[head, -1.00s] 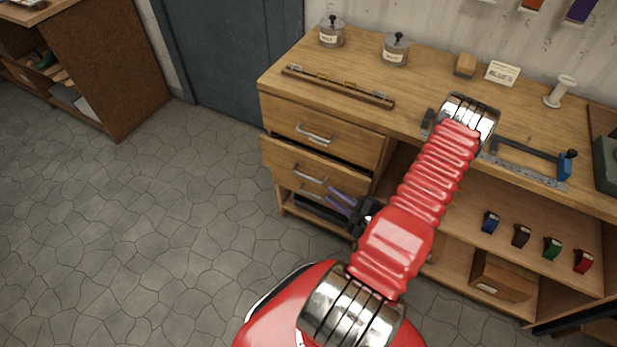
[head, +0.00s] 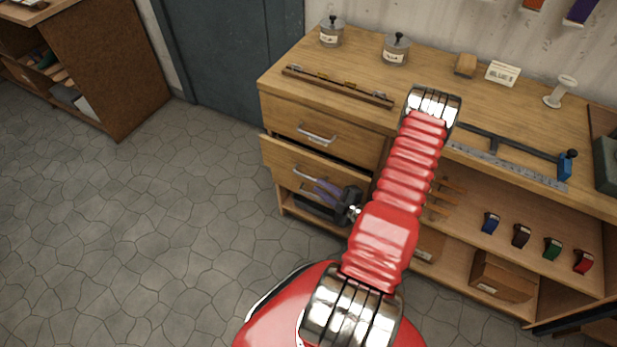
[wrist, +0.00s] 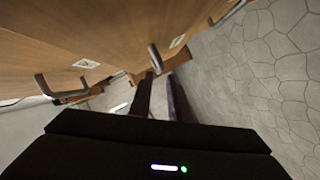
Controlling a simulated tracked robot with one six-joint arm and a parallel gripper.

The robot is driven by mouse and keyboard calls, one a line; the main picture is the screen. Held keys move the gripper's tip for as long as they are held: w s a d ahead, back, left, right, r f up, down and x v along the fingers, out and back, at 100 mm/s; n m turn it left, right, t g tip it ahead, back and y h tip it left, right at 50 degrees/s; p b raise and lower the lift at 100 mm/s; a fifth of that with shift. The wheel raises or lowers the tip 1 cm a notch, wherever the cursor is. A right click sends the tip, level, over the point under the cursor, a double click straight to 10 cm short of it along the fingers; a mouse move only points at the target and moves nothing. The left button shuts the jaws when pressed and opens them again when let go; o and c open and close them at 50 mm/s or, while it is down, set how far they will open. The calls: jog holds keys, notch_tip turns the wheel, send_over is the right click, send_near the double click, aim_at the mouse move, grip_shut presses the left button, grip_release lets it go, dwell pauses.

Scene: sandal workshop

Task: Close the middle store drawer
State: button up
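The middle store drawer (head: 300,160) is the light wood drawer below the top one in the head view. It stands partly pulled out, with a dark gap above its front. Its metal handle (head: 308,174) is partly covered by my gripper (head: 323,190), whose purple fingers are in front of the drawer front, near the handle. Whether they touch it, I cannot tell. In the wrist view my gripper (wrist: 159,78) has its two dark fingers apart with a gap between them. A metal handle (wrist: 155,57) shows just beyond the fingertips.
The top drawer (head: 345,140) above looks shut. A dark opening (head: 320,208) lies below the middle drawer. Open shelves with a cardboard box (head: 503,277) are to the right. The bench top holds two lidded pots and a long ruler (head: 505,163). The stone floor (head: 150,220) at left is clear.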

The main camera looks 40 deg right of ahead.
aim_at(308, 177)
jog(key=shift+x, duration=3.9)
jog(key=shift+r, duration=0.1)
grip_shut()
